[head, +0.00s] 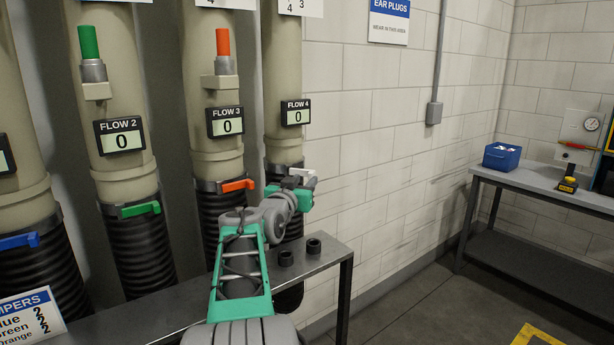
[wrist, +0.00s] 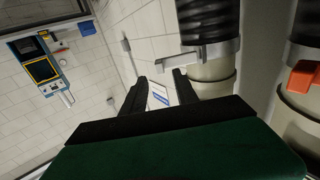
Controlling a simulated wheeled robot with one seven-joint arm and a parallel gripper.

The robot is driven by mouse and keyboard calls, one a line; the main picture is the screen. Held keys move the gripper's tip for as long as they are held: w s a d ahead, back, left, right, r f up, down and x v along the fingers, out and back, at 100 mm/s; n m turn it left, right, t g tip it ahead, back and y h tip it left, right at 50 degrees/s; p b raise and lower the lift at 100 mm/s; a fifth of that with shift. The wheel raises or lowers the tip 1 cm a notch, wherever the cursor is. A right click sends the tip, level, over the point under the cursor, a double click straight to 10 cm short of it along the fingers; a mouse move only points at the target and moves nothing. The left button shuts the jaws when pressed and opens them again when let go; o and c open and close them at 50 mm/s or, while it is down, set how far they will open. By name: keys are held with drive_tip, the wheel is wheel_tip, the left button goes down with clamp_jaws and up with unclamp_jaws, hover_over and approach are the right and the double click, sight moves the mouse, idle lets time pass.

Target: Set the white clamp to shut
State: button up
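The white clamp (head: 302,173) is on the hose under the FLOW 4 pipe in the head view, with its white lever sticking out to the right. My gripper (head: 304,192) is close by in that view, just below and in front of the lever, partly hiding the clamp band. In the wrist view, which looks upside down, the pale clamp band (wrist: 213,50) runs across the hose and pipe near the right fingertip. My gripper (wrist: 160,88) is open there, with a gap between its fingers and nothing held. I cannot tell whether a finger touches the lever.
An orange clamp (head: 238,185) is on the FLOW 3 pipe just left, and a green clamp (head: 141,209) is on FLOW 2. A metal bench (head: 325,262) with small black rings stands below my arm.

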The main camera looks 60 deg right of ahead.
sight(309, 175)
drive_tip(key=d, duration=0.4)
drive_tip(key=shift+w+p, duration=0.3)
drive_tip(key=shift+p, duration=0.1)
drive_tip(key=shift+a, duration=0.1)
clamp_jaws()
